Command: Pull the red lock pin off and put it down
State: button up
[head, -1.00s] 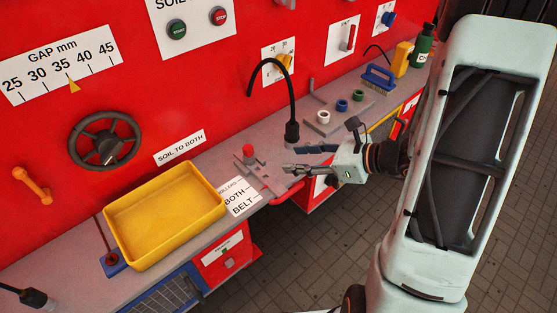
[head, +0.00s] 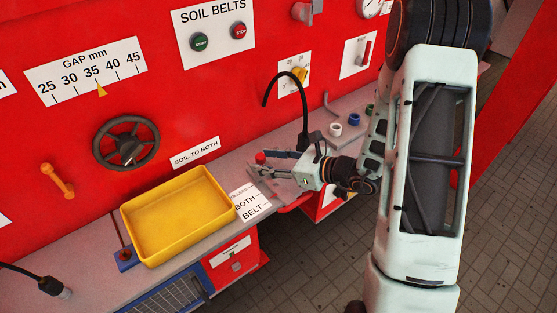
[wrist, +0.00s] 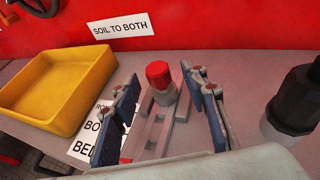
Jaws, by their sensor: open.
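In the head view the pin's red top (head: 260,157) shows just past my gripper's fingertips. My gripper (wrist: 158,88) is open, its blue-padded fingers pointing toward the pin. In the wrist view the pin lies between the two fingers, near their tips, with space on both sides. In the head view my gripper (head: 264,168) partly hides the bracket.
A yellow tray (head: 232,207) stands on the bench left of the pin. A black gooseneck lamp (head: 304,138) stands close to the right of my gripper; its base (wrist: 292,108) shows in the wrist view. The red panel rises behind.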

jog(key=shift+w+a+f, duration=0.15)
jog(key=shift+a, duration=0.1)
jog(key=shift+c, duration=0.5)
grip_shut()
jog(key=c, duration=0.6)
grip_release()
jog(key=shift+c, duration=0.2)
grip_shut()
jog(key=shift+r+p, duration=1.45)
jog(key=shift+r, duration=0.95)
